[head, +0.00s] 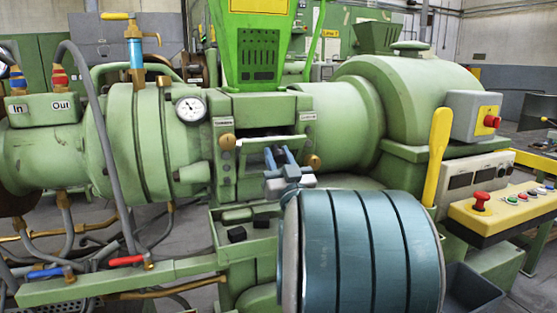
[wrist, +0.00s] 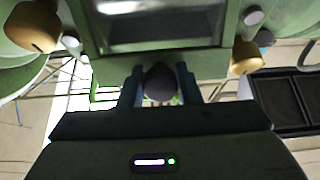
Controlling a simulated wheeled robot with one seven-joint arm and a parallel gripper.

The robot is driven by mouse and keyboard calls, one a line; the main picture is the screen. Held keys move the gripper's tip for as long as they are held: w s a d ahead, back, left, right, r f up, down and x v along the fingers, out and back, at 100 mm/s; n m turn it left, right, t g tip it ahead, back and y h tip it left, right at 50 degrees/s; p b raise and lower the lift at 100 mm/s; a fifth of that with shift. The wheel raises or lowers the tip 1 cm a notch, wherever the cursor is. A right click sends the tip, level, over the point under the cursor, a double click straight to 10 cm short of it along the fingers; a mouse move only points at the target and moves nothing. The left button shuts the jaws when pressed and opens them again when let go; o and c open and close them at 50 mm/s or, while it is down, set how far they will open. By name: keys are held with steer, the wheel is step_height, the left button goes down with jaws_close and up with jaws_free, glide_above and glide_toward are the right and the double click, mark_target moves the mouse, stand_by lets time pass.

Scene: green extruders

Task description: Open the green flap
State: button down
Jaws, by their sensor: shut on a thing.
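The green flap (head: 252,146) is on the front of the green extruder, below a dark opening and between two brass knobs. My gripper (head: 278,157) reaches up to it from below, with its blue fingers at the flap's front edge. In the wrist view, my gripper (wrist: 160,78) is shut on a dark rounded knob (wrist: 160,84), one finger on each side. The flap's green edge (wrist: 207,62) shows just beyond the fingers. The flap looks tilted outward, but its exact angle is hard to tell. My arm hides what lies below it.
Brass knobs (head: 227,142) and (head: 313,161) flank the flap. A bright green hopper (head: 258,45) stands above. A yellow lever (head: 438,150) and a control panel (head: 510,207) are at the right. A green rail (head: 120,287) with red and blue valve handles runs at lower left.

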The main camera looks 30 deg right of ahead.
steer(key=c, duration=1.1)
jaws_free()
steer(key=shift+o, duration=0.2)
steer(key=shift+r, duration=0.1)
steer(key=r, duration=0.3)
steer(key=s+r+p, duration=0.1)
steer(key=r, duration=0.1)
steer(key=shift+d, duration=0.3)
steer(key=s+d+r+p, duration=0.1)
steer(key=s+d+r, duration=0.4)
steer(key=s, duration=0.4)
steer(key=shift+d+r+p, duration=0.4)
steer(key=shift+r, duration=0.05)
steer(key=shift+w, duration=0.1)
